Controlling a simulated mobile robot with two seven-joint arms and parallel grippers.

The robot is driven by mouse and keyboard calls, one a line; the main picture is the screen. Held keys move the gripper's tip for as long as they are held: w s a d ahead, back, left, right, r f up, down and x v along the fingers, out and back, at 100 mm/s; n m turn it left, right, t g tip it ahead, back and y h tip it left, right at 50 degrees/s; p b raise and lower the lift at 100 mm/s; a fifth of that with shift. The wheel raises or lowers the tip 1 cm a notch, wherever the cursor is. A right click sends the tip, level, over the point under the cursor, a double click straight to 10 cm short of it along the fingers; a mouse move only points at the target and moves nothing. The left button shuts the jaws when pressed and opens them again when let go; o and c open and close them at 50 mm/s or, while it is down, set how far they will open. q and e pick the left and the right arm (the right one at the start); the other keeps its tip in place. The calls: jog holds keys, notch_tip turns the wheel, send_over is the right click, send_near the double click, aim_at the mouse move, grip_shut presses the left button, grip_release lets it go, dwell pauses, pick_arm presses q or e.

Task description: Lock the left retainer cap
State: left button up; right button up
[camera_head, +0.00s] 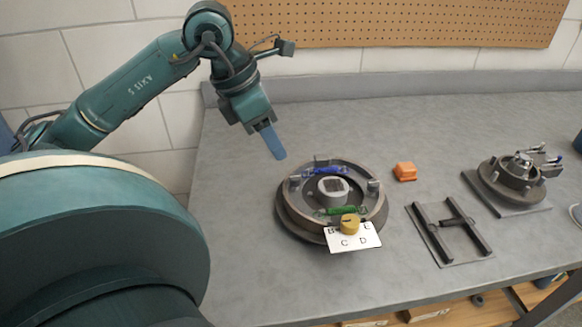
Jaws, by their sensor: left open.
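A round dark brake-like assembly (283,212) lies on the bench with a pale square-topped hub in its middle. A blue spring (325,170) crosses its far side and a green spring (340,210) its near side. A small grey upright piece (295,182) stands at its left side and a similar one (373,186) at its right. I cannot tell which part is the left retainer cap. My left gripper (276,153) hangs above and behind the assembly's left edge, pointing down, open, apart from it, its blue fingers overlapping in view. My right gripper is out of view.
A yellow round piece (349,224) sits at a white lettered card (340,243) by the assembly's near edge. An orange block (404,171), a dark metal frame (431,236) and a second mechanism (497,190) stand to the right. The back of the bench is clear.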

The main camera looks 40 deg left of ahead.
aim_at(294, 177)
pick_arm(q)
jog(key=x, duration=0.9)
jog(key=shift+f+p, duration=0.25)
jog(key=shift+p, duration=0.05)
jog(key=shift+c, duration=0.2)
grip_shut()
